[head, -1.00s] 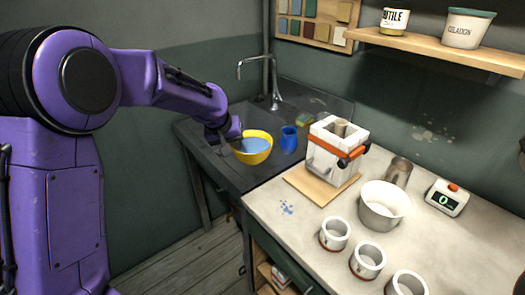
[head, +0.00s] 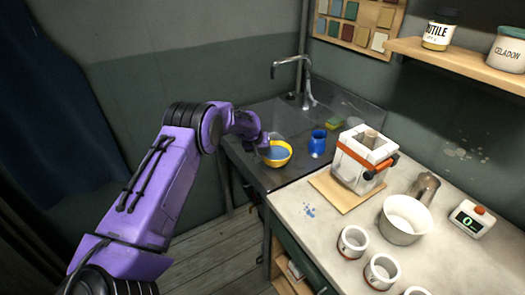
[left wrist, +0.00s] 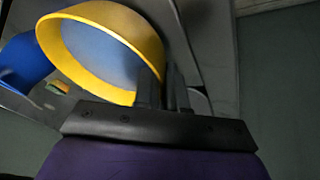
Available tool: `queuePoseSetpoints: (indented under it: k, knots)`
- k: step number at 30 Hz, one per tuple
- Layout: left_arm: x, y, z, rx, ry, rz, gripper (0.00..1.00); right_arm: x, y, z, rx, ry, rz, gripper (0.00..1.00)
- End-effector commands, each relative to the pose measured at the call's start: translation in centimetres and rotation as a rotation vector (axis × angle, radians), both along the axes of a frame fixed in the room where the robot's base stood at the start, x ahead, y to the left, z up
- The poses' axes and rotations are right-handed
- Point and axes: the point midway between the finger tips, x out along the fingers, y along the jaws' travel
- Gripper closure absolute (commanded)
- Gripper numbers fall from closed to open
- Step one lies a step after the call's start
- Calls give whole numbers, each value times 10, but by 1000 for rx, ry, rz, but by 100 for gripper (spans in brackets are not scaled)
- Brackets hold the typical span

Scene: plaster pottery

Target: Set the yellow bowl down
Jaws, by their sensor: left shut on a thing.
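The yellow bowl (head: 281,164) with a blue inside is at the dark sink counter in the head view. It fills the upper left of the left wrist view (left wrist: 145,35). My left gripper (head: 265,148) is shut on the bowl's rim, at its near left side. The fingers (left wrist: 165,90) show against the rim in the left wrist view. I cannot tell whether the bowl's base touches the dark surface. My right gripper is not in view.
The tap (head: 293,75) rises at the back. A white mould (head: 362,160) on a board and a white bucket (head: 404,220) stand on the pale worktop.

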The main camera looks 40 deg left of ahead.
Motion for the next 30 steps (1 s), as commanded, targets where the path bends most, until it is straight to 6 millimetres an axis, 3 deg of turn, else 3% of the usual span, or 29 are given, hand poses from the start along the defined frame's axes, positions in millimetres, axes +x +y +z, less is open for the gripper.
queuePoseSetpoints:
  k: [6, 7, 9, 20, 30]
  knots:
    - [0, -1, -5, 0, 0, 0, 100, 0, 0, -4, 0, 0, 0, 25]
    - [0, -1, -4, 0, 1, 0, 83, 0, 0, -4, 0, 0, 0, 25]
    - [0, -1, -3, 0, 1, 0, 64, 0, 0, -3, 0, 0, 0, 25]
    - [-1, -1, 4, -1, -1, 0, 64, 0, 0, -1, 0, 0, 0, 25]
    - [-35, 0, 73, 0, -3, -2, 64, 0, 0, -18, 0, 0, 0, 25]
